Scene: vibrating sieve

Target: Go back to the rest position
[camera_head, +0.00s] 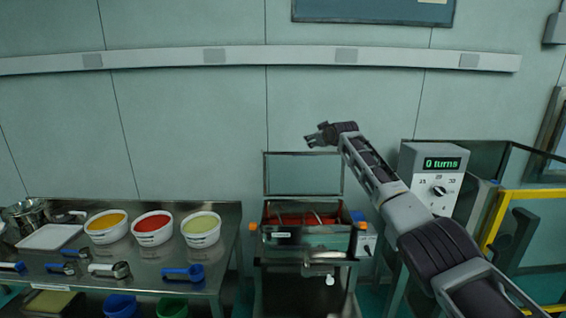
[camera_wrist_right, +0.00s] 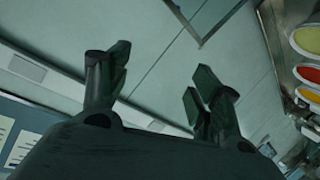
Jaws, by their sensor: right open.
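My right gripper (camera_head: 318,136) is raised in front of the wall, above and behind the sieve machine's open lid, at the end of my outstretched right arm. In the right wrist view its two fingers (camera_wrist_right: 160,85) stand apart with nothing between them. The sieve machine (camera_head: 308,238) stands below it, with red material in its tray and its framed lid (camera_head: 303,174) upright. My left gripper is not in the head view.
A steel table (camera_head: 130,264) at left holds tubs of yellow (camera_head: 107,226), red (camera_head: 152,228) and pale green (camera_head: 201,229) material, plus scoops. A control box (camera_head: 436,178) reading "0 turns" and a yellow rail (camera_head: 497,222) stand at right.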

